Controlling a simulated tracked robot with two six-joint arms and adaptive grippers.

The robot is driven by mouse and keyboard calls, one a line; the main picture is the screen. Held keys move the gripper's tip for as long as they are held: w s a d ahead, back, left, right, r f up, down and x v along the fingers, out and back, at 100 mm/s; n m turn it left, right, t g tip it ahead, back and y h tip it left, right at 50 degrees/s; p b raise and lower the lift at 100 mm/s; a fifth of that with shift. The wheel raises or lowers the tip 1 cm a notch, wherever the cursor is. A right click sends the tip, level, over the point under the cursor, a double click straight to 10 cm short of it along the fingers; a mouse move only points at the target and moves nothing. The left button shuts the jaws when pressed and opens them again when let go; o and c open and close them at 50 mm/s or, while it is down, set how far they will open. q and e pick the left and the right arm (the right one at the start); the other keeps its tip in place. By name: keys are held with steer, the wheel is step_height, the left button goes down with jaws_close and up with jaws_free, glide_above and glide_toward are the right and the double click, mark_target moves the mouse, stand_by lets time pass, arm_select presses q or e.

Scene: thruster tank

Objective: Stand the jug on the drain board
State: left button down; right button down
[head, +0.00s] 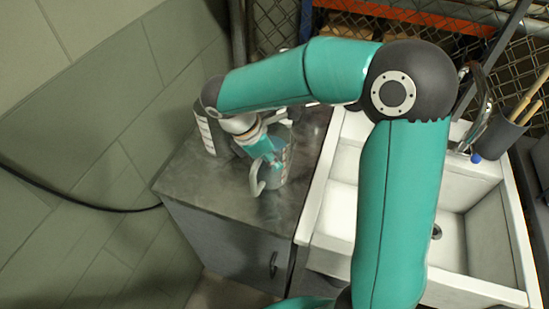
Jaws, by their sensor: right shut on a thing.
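The jug (274,174) is grey, with a curved handle on its left side. It is at the dark cabinet top, left of the white sink. My right gripper (264,148) reaches in from above and is shut on the jug, whose upper part is partly hidden by the gripper. I cannot tell whether the jug's base touches the cabinet top. I cannot clearly make out a separate drain board; my right arm covers much of the white sink unit (312,215). My left gripper is not in view.
A dark canister with a pale label (206,132) stands close left of the jug. The cabinet top (205,185) is clear in front. A tap (483,115), a small blue item (476,158) and a utensil pot (499,138) are behind the sink at right.

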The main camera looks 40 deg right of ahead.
steer(key=c, duration=1.3)
jaws_free()
steer(key=shift+r, duration=0.1)
steer(key=v, duration=1.2)
steer(key=shift+s, duration=0.15)
